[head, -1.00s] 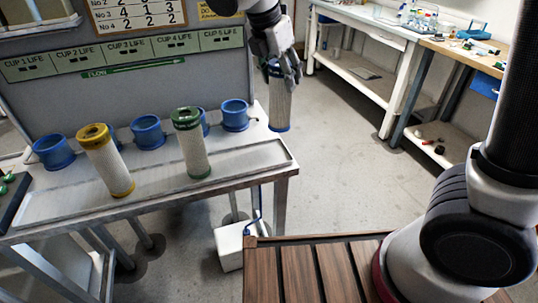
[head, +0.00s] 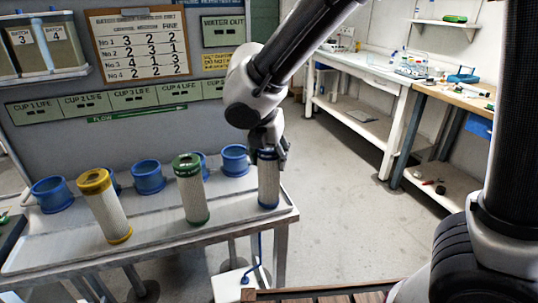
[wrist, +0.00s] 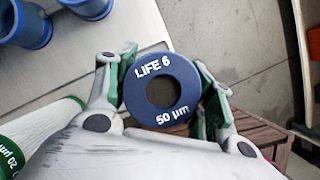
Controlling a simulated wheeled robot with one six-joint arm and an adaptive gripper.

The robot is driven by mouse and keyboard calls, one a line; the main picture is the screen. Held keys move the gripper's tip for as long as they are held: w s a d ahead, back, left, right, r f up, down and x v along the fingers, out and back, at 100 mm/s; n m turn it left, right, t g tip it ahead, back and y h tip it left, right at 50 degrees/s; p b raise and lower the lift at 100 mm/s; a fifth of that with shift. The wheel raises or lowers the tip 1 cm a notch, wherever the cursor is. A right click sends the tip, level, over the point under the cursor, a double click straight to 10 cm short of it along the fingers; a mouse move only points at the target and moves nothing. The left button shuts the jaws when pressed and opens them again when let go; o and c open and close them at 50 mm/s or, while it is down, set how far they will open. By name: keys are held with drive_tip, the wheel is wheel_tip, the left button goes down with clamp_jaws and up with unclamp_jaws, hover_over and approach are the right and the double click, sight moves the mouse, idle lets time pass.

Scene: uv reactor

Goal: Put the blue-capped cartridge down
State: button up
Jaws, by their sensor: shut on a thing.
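The blue-capped cartridge (head: 268,184) is upright at the right end of the metal bench. Its lower blue ring looks level with the bench top; I cannot tell for sure whether it touches. My gripper (head: 267,152) is shut on its upper end from above. In the wrist view, the blue cap (wrist: 162,88) reads "LIFE 6" and "50 µm" and sits between the green finger pads of my gripper (wrist: 163,92).
A green-capped cartridge (head: 192,190) and a yellow-capped cartridge (head: 106,207) stand on the metal bench (head: 160,228) to the left. Several blue cups (head: 148,177) line the back. The bench's right edge is close beside the held cartridge.

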drive_tip(key=o, duration=1.4)
drive_tip(key=shift+f, duration=0.1)
drive_tip(key=v, duration=1.2)
drive_tip(key=w+d+r+m, duration=0.1)
drive_tip(key=d+r+m, duration=0.1)
drive_tip(key=d+m, duration=0.85)
drive_tip(key=s+d+m, duration=0.4)
drive_tip(key=d+m, duration=0.3)
drive_tip(key=d, duration=0.1)
drive_tip(key=s+d+f+m+y, duration=0.1)
drive_tip(key=s+d+m, duration=0.4)
drive_tip(key=d+m, duration=0.2)
drive_tip(key=s+d+f+m, duration=0.1)
drive_tip(key=s+d+m, duration=0.3)
drive_tip(key=d+m, duration=0.3)
drive_tip(key=shift+s+d+f+y, duration=0.1)
drive_tip(key=shift+d+y, duration=0.1)
drive_tip(key=shift+d, duration=0.35)
drive_tip(key=shift+s+d+f+y, duration=0.1)
drive_tip(key=shift+d+y, duration=0.1)
drive_tip(key=shift+d, duration=0.3)
